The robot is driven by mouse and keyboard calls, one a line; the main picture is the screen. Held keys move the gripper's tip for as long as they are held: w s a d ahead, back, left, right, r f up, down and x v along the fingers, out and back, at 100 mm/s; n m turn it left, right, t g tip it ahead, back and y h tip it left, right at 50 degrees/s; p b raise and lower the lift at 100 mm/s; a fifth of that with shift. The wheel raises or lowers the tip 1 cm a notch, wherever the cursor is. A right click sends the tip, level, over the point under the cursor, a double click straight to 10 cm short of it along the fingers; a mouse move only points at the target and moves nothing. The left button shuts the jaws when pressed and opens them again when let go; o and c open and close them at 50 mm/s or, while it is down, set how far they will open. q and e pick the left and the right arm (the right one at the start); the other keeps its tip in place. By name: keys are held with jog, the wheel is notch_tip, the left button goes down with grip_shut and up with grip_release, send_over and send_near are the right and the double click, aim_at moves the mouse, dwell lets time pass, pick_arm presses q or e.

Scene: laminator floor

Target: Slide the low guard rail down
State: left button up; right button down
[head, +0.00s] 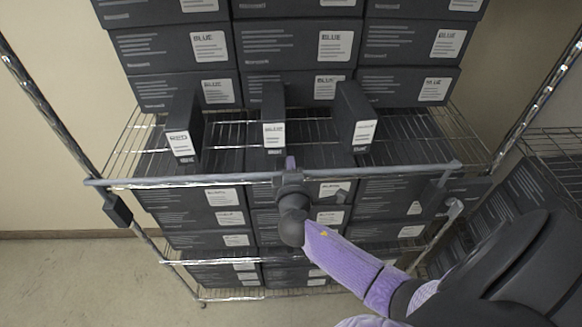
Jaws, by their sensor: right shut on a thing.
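The low guard rail (205,180) is a thin grey bar across the front of the wire shelf. It runs from the left post to near the right post, where a short piece angles down from it. My right gripper (290,178) reaches in from the lower right on a purple and black arm. It is shut on the rail near the middle, and the wrist hides part of the boxes below. The fingertips are small and partly hidden by the hand. My left gripper is not in view.
Three narrow upright boxes (182,128) stand on the wire shelf (420,130) behind the rail. Another rack (550,150) stands at the right. The floor (70,280) at lower left is clear.

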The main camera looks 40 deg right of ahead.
dwell(0.8)
notch_tip(320, 180, down, 9)
jog(key=b, duration=0.8)
jog(key=shift+s+r, duration=0.15)
jog(key=c, duration=0.6)
grip_release()
jog(key=shift+r, duration=0.1)
jog(key=v, duration=0.9)
jog(key=shift+s+a+r, duration=0.1)
jog(key=shift+s+a, duration=0.15)
jog(key=shift+s, duration=0.05)
